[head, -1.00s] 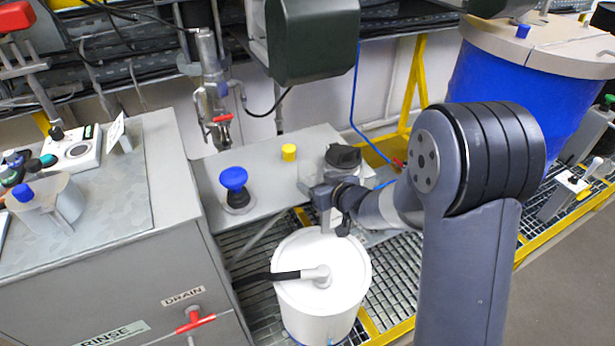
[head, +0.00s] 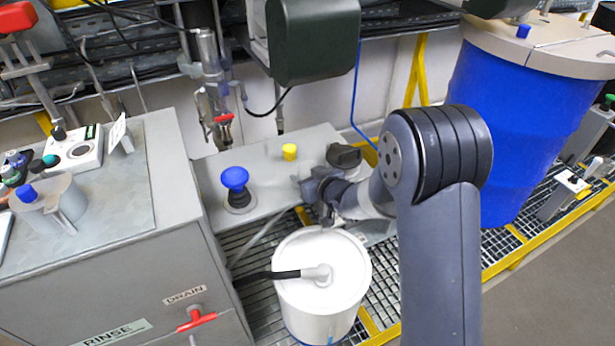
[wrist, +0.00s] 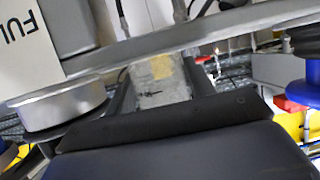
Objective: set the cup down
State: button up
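My gripper (head: 326,212) hangs low over the grey metal bench, just behind and above the white lidded bucket. In the wrist view its two dark fingers (wrist: 160,90) stand apart, with a pale grey, scratched surface showing between them. I cannot tell whether this is a gripped cup wall or the bench beyond. No cup shows clearly at the gripper in the head view, where the hand hides that spot.
The white bucket (head: 318,262) with a black hose stands on the grating. On the bench (head: 268,185) are a blue knob (head: 235,179), a yellow cap (head: 289,152) and a black cap (head: 344,156). A blue drum (head: 497,110) stands at the right. The bench between the knobs is clear.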

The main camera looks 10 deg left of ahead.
jog(key=c, duration=0.6)
